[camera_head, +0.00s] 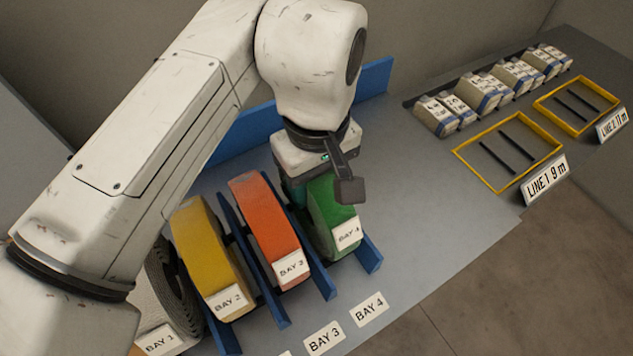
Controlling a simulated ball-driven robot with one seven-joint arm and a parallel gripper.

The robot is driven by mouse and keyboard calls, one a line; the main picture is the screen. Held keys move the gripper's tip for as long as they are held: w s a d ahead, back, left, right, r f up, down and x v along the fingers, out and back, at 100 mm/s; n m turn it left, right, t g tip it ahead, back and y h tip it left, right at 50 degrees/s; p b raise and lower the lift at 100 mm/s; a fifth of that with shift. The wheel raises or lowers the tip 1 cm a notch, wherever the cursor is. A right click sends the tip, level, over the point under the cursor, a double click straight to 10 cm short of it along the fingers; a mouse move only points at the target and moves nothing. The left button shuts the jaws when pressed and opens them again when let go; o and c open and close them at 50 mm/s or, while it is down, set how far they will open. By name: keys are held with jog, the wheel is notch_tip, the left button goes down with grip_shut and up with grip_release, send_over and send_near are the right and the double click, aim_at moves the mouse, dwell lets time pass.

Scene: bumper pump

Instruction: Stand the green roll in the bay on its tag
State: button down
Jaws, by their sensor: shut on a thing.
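The green roll (331,215) stands upright on edge, with a white tag reading BAY 4 (347,234) on its front. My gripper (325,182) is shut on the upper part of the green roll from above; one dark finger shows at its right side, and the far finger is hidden. The roll is at the rightmost bay, between two blue dividers; the right divider (371,254) shows beside it. I cannot tell whether its underside touches the bay floor. A BAY 4 floor label (369,309) lies on the grey table in front.
An orange roll (266,229) tagged BAY 3, a yellow roll (212,257) tagged BAY 2 and a grey roll (171,297) tagged BAY 1 stand to the left. A blue back wall (375,84) runs behind. Yellow frames (506,122) and white blocks (482,92) lie right; the table between is clear.

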jog(key=shift+c, duration=2.2)
grip_release()
notch_tip(320, 180, up, 10)
jog(key=p, duration=0.9)
jog(key=shift+r, duration=1.1)
